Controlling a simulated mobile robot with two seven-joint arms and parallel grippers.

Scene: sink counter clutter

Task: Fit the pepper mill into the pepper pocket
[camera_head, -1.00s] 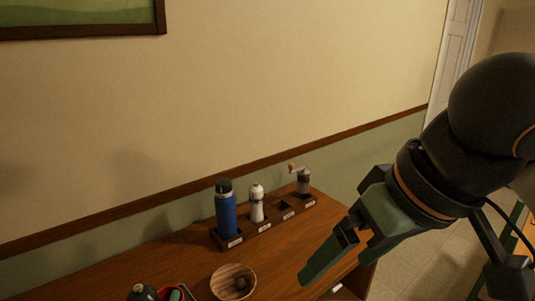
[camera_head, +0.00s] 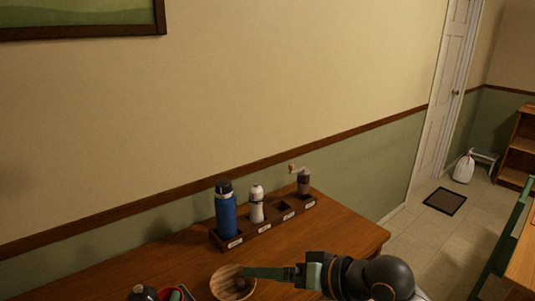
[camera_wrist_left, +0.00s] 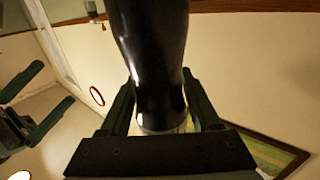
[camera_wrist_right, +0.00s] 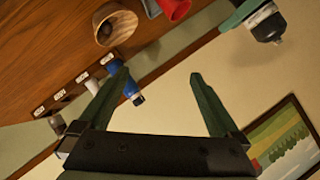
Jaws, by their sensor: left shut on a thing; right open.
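The pepper mill (camera_wrist_left: 158,50), glossy black, is between the fingers of my left gripper (camera_wrist_left: 160,95), which is shut on it. In the right wrist view the mill's dark end (camera_wrist_right: 268,25) with a pale band shows at top right beside a green finger. The rack (camera_head: 262,230) has labelled pockets, too small to read; its third pocket (camera_head: 285,209) from the left is empty. My right gripper (camera_head: 250,272) is open and empty, its fingers overlapping the wooden bowl in the head view; contact cannot be told. It also shows open in the right wrist view (camera_wrist_right: 158,75).
The rack's other pockets hold a blue bottle (camera_head: 226,214), a white shaker (camera_head: 256,207) and a grinder with a crank (camera_head: 303,184). The wooden bowl (camera_head: 221,286) and a red container (camera_wrist_right: 176,9) stand nearer me. The counter's right end (camera_head: 345,232) is clear.

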